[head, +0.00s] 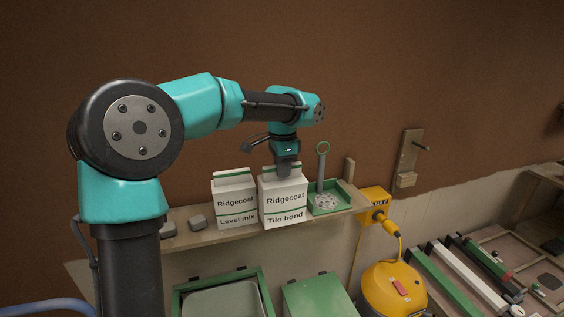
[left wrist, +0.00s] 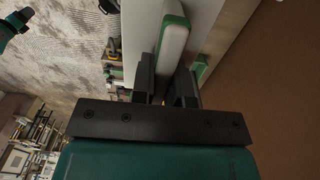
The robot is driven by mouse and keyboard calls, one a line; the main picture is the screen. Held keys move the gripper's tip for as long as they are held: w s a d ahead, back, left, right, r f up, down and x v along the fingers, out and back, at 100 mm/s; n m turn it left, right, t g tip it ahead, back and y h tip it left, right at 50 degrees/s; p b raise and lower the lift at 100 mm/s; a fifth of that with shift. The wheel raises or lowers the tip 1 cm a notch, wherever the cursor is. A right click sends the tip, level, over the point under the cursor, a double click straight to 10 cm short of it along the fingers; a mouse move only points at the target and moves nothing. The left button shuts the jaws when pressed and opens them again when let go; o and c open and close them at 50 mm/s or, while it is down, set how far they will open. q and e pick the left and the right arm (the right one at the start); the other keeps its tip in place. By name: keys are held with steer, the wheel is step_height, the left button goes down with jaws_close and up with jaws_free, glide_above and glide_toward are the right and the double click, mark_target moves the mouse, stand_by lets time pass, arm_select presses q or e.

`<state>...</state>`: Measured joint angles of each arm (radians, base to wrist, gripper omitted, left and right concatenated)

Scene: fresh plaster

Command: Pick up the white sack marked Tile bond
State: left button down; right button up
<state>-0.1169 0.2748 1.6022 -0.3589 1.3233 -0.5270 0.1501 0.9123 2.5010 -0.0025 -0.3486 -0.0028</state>
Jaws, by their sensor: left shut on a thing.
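The white sack marked Tile bond (head: 284,206) stands upright on the wooden shelf (head: 205,239) in the head view. It has a green stripe and the word Ridgecoal above its name. My left gripper (head: 284,171) comes down on its top from above and is shut on the top edge. In the left wrist view the fingers (left wrist: 168,95) grip the sack's white and green top strip (left wrist: 172,45). I cannot tell whether the sack touches the shelf. My right gripper is not in view.
A similar white sack marked Level mix (head: 234,200) stands close on the left. A green tray (head: 343,207) with a green-ringed tool (head: 322,165) is close on the right. A yellow machine (head: 393,290) and green cases (head: 318,299) are below.

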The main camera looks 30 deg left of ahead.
arm_select(q)
steer(key=s+d, duration=0.1)
steer(key=s, duration=0.1)
steer(key=s+d, duration=0.1)
steer(key=s, duration=0.1)
steer(key=s+d, duration=0.1)
steer(key=s, duration=0.1)
steer(key=shift+d+r, duration=0.4)
